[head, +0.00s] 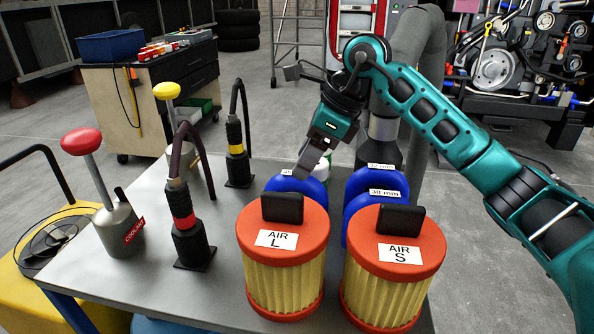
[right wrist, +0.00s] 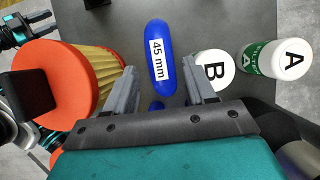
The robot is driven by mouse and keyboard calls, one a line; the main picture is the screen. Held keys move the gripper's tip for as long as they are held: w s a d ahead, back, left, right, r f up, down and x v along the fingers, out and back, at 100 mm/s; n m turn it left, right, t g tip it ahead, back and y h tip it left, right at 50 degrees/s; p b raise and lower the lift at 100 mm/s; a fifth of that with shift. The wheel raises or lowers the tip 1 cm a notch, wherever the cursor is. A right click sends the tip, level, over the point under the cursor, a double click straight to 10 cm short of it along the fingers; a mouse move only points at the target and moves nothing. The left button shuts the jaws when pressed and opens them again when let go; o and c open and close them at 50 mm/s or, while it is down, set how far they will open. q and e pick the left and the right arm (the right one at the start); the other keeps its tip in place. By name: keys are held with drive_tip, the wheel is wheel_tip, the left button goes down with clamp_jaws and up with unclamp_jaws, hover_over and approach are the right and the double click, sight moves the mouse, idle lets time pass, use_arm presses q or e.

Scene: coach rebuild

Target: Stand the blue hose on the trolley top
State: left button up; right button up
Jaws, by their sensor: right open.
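The blue hose labelled 45 mm (right wrist: 161,75) lies between the two fingers of my right gripper (head: 306,166) in the right wrist view, with a gap on each side. In the head view this blue hose (head: 290,185) is partly hidden behind the AIR L filter. My right gripper is open, pointing down just over it. Two more blue hoses stand to the right, the nearer labelled 38 mm (head: 362,203). The grey top (head: 130,275) carries all of these.
The AIR L filter (head: 283,265) and AIR S filter (head: 392,270) stand close in front of the hoses. Bottles A (right wrist: 280,59) and B (right wrist: 213,70) stand behind. A wooden cabinet (head: 120,100) with a blue tray stands farther back.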

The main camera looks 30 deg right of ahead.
drive_tip(key=v, duration=0.6)
drive_tip(key=shift+r+p, duration=0.3)
drive_tip(key=shift+s, duration=0.1)
